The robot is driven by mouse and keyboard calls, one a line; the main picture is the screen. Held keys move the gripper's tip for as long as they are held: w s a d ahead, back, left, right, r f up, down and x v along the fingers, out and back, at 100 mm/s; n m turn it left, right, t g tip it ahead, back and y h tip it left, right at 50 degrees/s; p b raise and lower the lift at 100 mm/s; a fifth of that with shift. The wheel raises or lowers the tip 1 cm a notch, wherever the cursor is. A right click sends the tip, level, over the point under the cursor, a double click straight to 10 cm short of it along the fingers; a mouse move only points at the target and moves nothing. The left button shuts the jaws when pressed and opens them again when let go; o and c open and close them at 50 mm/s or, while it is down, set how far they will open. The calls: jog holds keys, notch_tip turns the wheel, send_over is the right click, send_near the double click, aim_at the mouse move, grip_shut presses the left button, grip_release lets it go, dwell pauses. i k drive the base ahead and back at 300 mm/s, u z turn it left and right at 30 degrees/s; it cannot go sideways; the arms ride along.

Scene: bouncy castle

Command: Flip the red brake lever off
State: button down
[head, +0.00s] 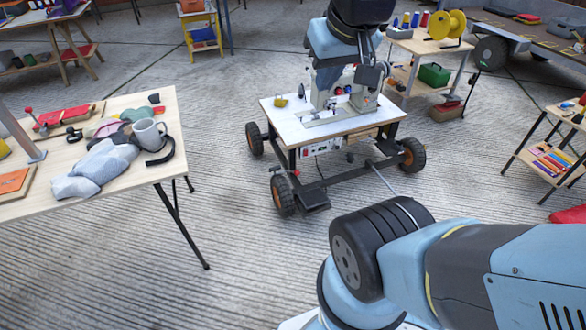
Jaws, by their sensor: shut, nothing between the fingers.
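A small red knob on a short lever (296,173) shows low on the front left of a wheeled cart (283,112), just above the front left wheel. It is small, and I cannot make out its position. My gripper (372,84) hangs over the cart's white top in front of a pale sewing machine, up and to the right of the red knob and well apart from it. It is shut and empty. My arm partly hides the machine, and the fingertips are hard to make out.
The left table (150,100) holds a grey cloth, a mug and a red-knobbed lever device (35,120). A shelf table with a yellow spool (447,25) stands behind right. A small rack (550,155) stands at right. The floor left of the cart is clear.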

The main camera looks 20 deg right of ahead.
aim_at(297, 172)
jog(key=u, duration=0.05)
jog(key=i, duration=1)
jog(key=z, duration=0.1)
